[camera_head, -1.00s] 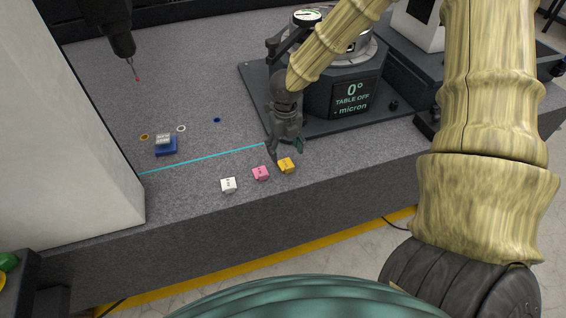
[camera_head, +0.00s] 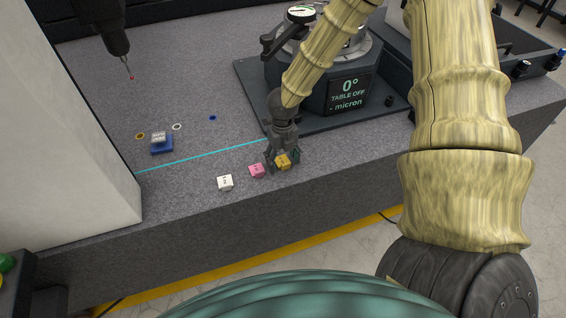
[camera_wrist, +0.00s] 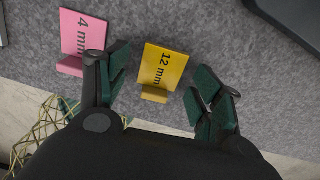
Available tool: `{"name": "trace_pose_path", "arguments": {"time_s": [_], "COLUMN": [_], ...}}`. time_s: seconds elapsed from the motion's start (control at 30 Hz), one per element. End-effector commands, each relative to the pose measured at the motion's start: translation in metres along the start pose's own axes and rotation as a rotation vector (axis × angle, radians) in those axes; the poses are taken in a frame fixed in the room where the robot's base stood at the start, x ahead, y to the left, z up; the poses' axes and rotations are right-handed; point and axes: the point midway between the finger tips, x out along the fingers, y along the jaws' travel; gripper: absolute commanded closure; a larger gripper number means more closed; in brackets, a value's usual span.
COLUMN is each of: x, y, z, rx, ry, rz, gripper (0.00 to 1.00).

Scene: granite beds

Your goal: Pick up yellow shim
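The yellow shim (camera_head: 283,161) sits on the granite bed close to its front edge, at the right end of a row of shims. In the wrist view the yellow shim (camera_wrist: 164,68) reads "12 mm" and lies between my two spread fingers, slightly beyond their tips. My gripper (camera_head: 280,160) is open and low over it, pointing down; its fingers also show in the wrist view (camera_wrist: 160,82). Gaps show between the shim and both fingers. In the head view the fingers partly cover the shim.
The pink shim (camera_head: 257,171), marked "4 mm" in the wrist view (camera_wrist: 83,35), stands just left, close to my left finger. A white shim (camera_head: 225,183) is farther left. The rotary table (camera_head: 340,85) stands behind my gripper. A blue block (camera_head: 162,147) and a hanging probe (camera_head: 130,75) are farther left.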

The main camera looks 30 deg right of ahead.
Motion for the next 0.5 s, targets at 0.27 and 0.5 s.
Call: {"name": "trace_pose_path", "arguments": {"time_s": [0.27, 0.5], "x": [-0.0002, -0.0005], "y": [0.0000, -0.0001], "z": [0.0001, 0.0002], "rx": [0.000, 0.000], "ry": [0.000, 0.000], "rz": [0.000, 0.000], "gripper": [0.83, 0.88]}}
